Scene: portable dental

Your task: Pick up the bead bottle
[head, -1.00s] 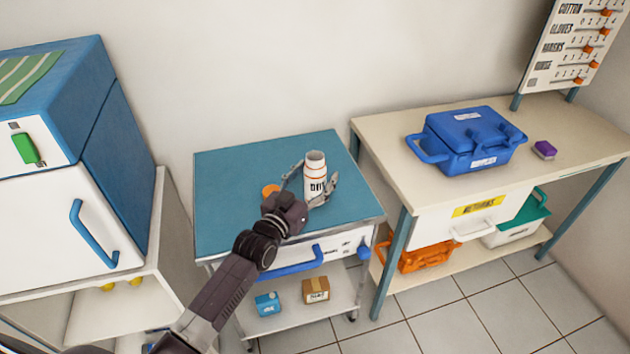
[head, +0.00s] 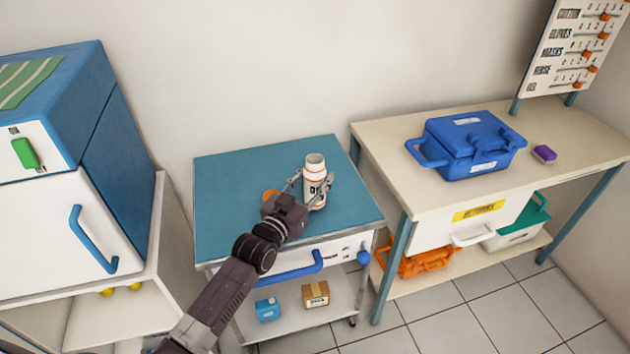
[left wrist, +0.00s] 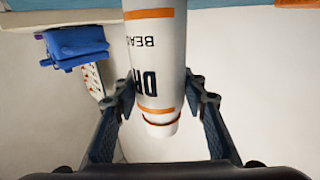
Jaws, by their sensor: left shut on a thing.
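The bead bottle (head: 315,171) is white with orange bands and dark lettering, and stands upright over the blue top of the small cart (head: 230,205). In the left wrist view the bottle (left wrist: 157,60) runs down between the fingers, with "BEAD" lettering partly visible. My left gripper (head: 308,186) is shut on the bottle, with one finger on each side. In the left wrist view the gripper (left wrist: 160,95) has its fingertips against the bottle's sides. I cannot tell whether the bottle's base touches the cart top. My right gripper is not in view.
An orange round thing (head: 270,194) lies on the cart beside the gripper, partly hidden. A blue case (head: 470,145) and a purple block (head: 544,154) sit on the bench at right. A blue and white cabinet (head: 60,215) stands at left. The cart's back left is clear.

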